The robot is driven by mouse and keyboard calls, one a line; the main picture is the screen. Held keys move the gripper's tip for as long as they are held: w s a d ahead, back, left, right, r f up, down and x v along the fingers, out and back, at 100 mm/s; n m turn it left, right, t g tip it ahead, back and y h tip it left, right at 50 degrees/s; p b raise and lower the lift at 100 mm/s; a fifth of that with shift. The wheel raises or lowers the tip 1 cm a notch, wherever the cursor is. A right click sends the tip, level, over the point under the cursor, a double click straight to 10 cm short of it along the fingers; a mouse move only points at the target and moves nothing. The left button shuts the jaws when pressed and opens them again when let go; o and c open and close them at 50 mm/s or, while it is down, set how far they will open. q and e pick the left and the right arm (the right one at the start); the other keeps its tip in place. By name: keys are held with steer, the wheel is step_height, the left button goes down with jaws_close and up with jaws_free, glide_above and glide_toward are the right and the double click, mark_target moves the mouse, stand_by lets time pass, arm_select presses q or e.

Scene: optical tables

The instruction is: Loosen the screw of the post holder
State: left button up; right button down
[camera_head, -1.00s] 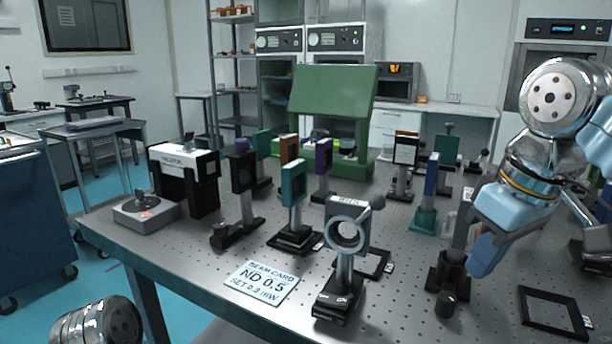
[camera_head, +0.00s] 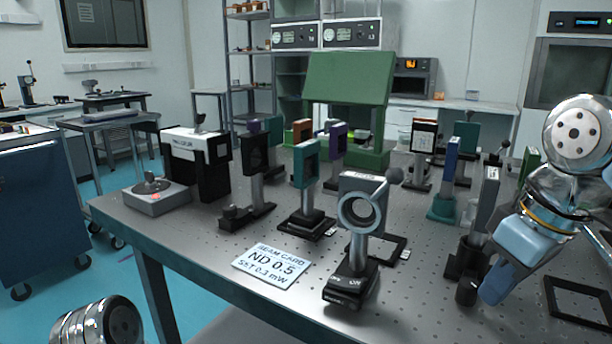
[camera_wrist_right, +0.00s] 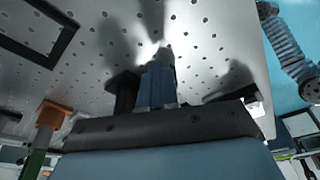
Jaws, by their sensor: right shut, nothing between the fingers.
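A black post holder (camera_head: 470,260) stands on the optical table at the right and carries a post with a dark plate-like optic (camera_head: 485,197). A dark knob, apparently its screw (camera_head: 466,292), sticks out at its near foot. My right gripper (camera_head: 490,292) is shut and empty, its blue fingers pointing down just right of the knob; contact cannot be told. In the right wrist view my shut fingers (camera_wrist_right: 160,82) point at the perforated tabletop, with a dark cylinder (camera_wrist_right: 122,94) beside them that I cannot identify surely. My left gripper is out of view.
A round-aperture mount (camera_head: 361,210) stands at the front centre, beside the ND 0.5 beam card (camera_head: 271,265). Several post-mounted optics fill the table behind. A black square frame (camera_head: 580,302) lies flat at the right.

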steer(key=shift+s+a+p, duration=0.1)
steer(key=shift+a+p, duration=0.15)
steer(key=shift+p, duration=0.25)
stand_by(0.5)
steer(key=shift+s+d, duration=0.2)
steer(key=shift+s, duration=0.1)
steer(key=p+v, duration=0.1)
steer(key=v, duration=0.1)
steer(key=p+v, duration=0.1)
steer(key=v, duration=0.1)
steer(key=w+p+v, duration=0.1)
steer(key=shift+a+r, duration=0.3)
steer(key=shift+r, duration=0.25)
